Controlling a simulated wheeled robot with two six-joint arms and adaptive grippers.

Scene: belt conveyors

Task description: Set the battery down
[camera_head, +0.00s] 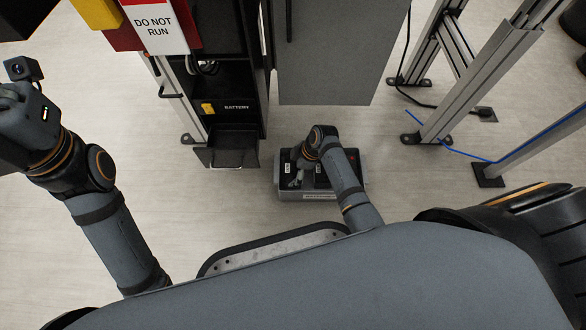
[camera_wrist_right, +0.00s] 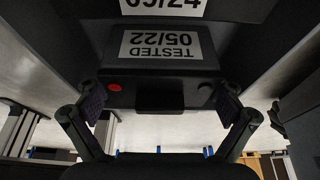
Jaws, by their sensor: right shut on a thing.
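The battery (camera_head: 283,188) is a grey box with a dark top and white labels, in the middle of the head view in front of the cabinet. My right gripper (camera_head: 297,178) is over its top, fingers mostly hidden by my arm. In the right wrist view the battery (camera_wrist_right: 118,70) fills the upper middle, with a "TESTED 05/22" label and a red dot. The right gripper's fingers (camera_wrist_right: 160,103) are at either side of it, shut on it. I cannot tell whether its underside touches the floor. My left arm reaches the left edge; its fingertips are out of view.
A black cabinet (camera_head: 236,130) with an empty-looking lower bay marked "BATTERY" stands just behind and left. Its grey door (camera_head: 335,60) hangs open behind the battery. Metal frame posts (camera_head: 478,80) and a cable stand on the right. Pale floor (camera_head: 400,185) is clear right of the battery.

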